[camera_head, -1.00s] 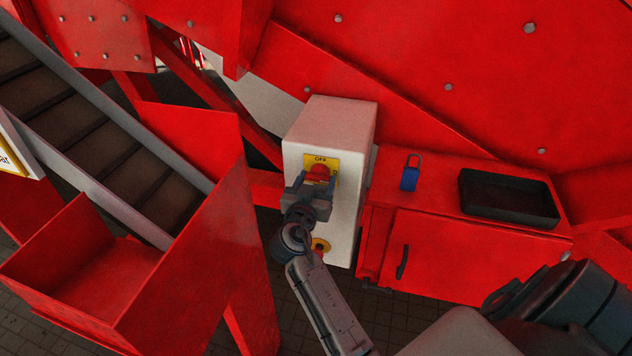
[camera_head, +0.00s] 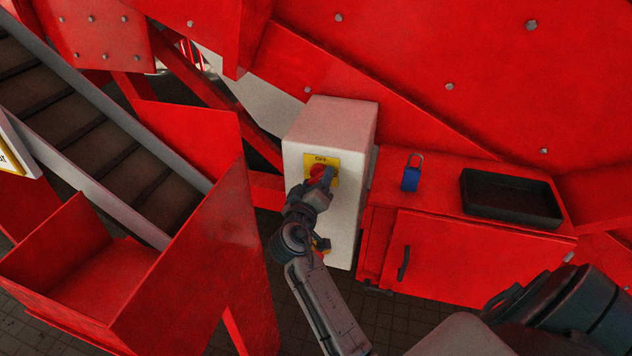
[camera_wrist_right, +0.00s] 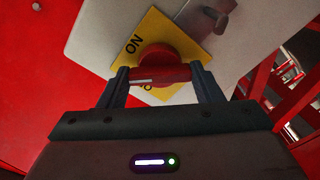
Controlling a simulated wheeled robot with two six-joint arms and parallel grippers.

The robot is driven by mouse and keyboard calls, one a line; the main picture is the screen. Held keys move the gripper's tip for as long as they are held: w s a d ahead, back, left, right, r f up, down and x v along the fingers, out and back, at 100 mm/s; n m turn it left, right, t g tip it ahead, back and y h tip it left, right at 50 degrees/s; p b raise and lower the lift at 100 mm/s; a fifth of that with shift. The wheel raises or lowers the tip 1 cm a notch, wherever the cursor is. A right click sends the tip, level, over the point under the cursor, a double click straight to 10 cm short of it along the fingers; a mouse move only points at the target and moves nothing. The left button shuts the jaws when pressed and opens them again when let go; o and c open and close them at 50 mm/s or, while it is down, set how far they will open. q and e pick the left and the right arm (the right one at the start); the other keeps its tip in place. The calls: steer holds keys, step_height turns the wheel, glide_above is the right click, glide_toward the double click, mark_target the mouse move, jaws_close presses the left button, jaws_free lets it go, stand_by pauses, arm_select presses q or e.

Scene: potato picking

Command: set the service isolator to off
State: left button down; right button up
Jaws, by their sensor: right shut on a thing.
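The service isolator is a red rotary knob (camera_head: 317,171) on a yellow plate (camera_head: 332,159), on the front of a white box (camera_head: 347,200). The plate's top label is too blurred to read in the head view. In the wrist view, the red knob (camera_wrist_right: 162,57) and its handle bar sit between the two fingers of my right gripper (camera_wrist_right: 162,78), which is shut on it. "ON" reads on the plate (camera_wrist_right: 190,32) left of the knob; another label is mostly hidden. In the head view, my right gripper (camera_head: 322,182) covers part of the knob. My left gripper is not in view.
A second yellow-backed control (camera_head: 323,243) sits lower on the box, partly behind my arm. A blue padlock (camera_head: 411,179) and a black tray (camera_head: 510,199) rest on the red cabinet (camera_head: 480,255) to the right. A red chute and conveyor (camera_head: 95,150) stand left.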

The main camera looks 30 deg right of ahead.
steer(key=n+p, duration=0.1)
steer(key=n, duration=0.3)
steer(key=shift+r+n, duration=0.15)
steer(key=shift+n, duration=0.15)
steer(key=shift+n+p, duration=1.25)
steer(key=shift+n, duration=1.05)
steer(key=o, duration=1)
steer(key=shift+d, duration=0.1)
steer(key=shift+f, duration=0.2)
